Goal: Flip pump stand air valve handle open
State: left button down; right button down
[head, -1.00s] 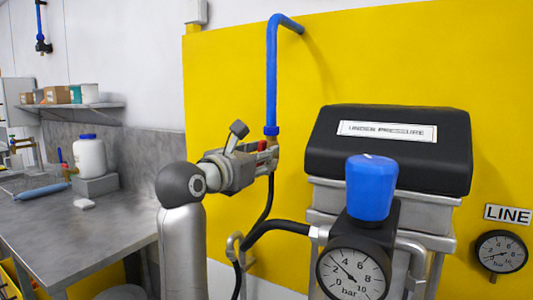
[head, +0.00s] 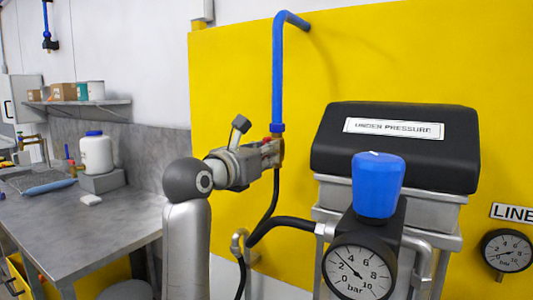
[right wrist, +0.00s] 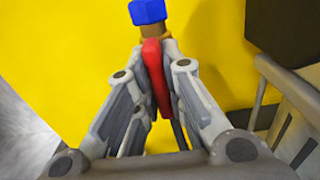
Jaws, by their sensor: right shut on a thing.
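The blue air pipe (head: 278,85) comes down the yellow panel to the valve, with a blue nut (right wrist: 147,12) and a brass fitting (right wrist: 153,33) in the right wrist view. The valve's red handle (right wrist: 155,75) runs down between the fingers of my right gripper (right wrist: 154,58). In the head view my right gripper (head: 276,151) is at the valve just below the pipe's end, and its fingers hide most of the valve and handle. It is shut on the red handle. My left gripper is not in view.
A pump stand with a black box labelled "UNDER PRESSURE" (head: 396,148), a blue knob (head: 377,184) and a pressure gauge (head: 358,272) stands right of my arm. A black hose (head: 285,224) hangs below the valve. A steel table (head: 100,228) is at left.

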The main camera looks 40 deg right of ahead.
aim_at(266, 137)
jog(key=c, duration=1.5)
grip_release()
jog(key=shift+r, duration=0.1)
notch_tip(266, 137, up, 10)
jog(key=shift+f, duration=0.1)
jog(key=shift+a+f, duration=0.1)
